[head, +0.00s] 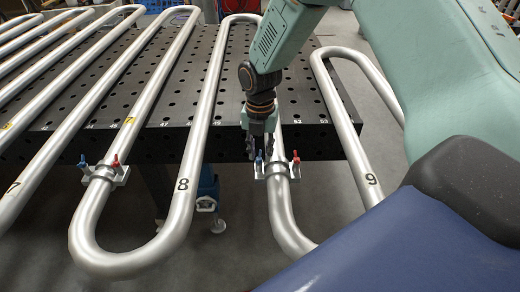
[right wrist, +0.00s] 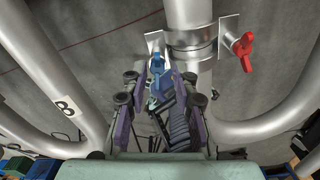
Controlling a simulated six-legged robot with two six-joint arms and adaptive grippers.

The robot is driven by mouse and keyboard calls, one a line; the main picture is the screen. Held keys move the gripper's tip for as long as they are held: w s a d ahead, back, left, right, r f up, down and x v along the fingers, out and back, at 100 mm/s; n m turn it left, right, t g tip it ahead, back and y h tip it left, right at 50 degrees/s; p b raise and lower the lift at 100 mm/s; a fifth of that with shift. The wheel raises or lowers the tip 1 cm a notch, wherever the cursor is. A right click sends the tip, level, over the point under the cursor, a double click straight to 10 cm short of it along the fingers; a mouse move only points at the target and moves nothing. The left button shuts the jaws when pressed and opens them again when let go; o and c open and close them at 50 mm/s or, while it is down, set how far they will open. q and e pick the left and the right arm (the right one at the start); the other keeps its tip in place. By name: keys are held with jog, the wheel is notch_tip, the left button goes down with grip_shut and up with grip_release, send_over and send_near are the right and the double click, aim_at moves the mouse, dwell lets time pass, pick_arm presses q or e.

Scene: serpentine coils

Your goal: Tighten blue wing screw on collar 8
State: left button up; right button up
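A metal pipe collar (head: 277,171) sits on the pipe between the labels 8 and 9; it also shows in the right wrist view (right wrist: 190,42). It has a blue wing screw (head: 259,158) on its left and a red wing screw (head: 295,157) on its right. My right gripper (head: 257,147) points down just above the blue screw. In the right wrist view its fingers (right wrist: 159,70) are apart, with the blue wing screw (right wrist: 157,62) between or just beyond the tips. I cannot tell whether they touch it. My left gripper is not in view.
Another collar (head: 101,174) with blue and red screws sits on a pipe to the left. The red wing screw (right wrist: 244,50) stands close to the right of the gripper. Shiny serpentine pipes flank it, over a black perforated table (head: 150,95). Grey floor lies below.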

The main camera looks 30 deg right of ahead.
jog(key=shift+w+a+r, duration=0.1)
jog(key=shift+a, duration=0.15)
jog(key=shift+c, duration=0.4)
jog(key=shift+d, duration=0.2)
grip_shut()
jog(key=shift+a, duration=0.1)
